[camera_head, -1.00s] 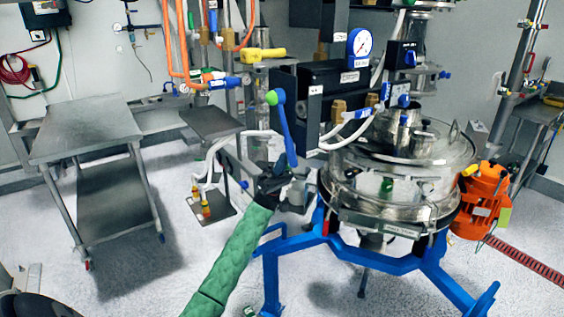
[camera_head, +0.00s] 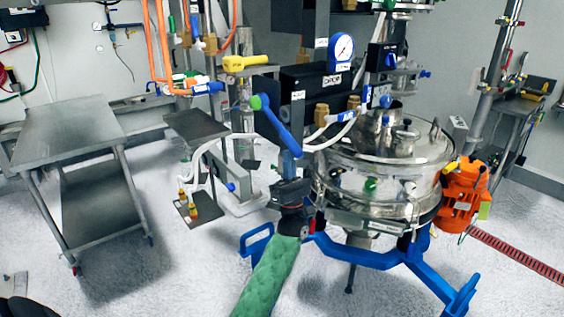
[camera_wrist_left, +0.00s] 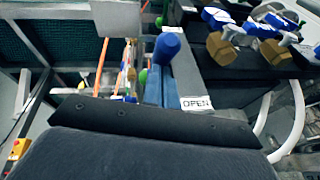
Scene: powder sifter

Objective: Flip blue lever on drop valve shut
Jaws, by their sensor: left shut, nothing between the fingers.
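The blue lever (camera_head: 283,129) has a green knob (camera_head: 258,101) at its upper left end and slants down to the right, beside a dark box on the sifter's left. My left gripper (camera_head: 289,163) is at the lever's lower end, shut with nothing held; whether it touches the lever I cannot tell. In the left wrist view a blue bar (camera_wrist_left: 156,86) with a rounded blue end (camera_wrist_left: 168,46) stands just beyond the dark gripper body, beside an OPEN label (camera_wrist_left: 196,103). The fingertips are hidden there. My right gripper is not in view.
The steel sifter (camera_head: 385,165) on its blue frame (camera_head: 372,257) stands right of my left arm. White hoses (camera_head: 212,153) and a yellow-handled valve (camera_head: 247,62) are close by. A steel cart (camera_head: 68,135) stands at left.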

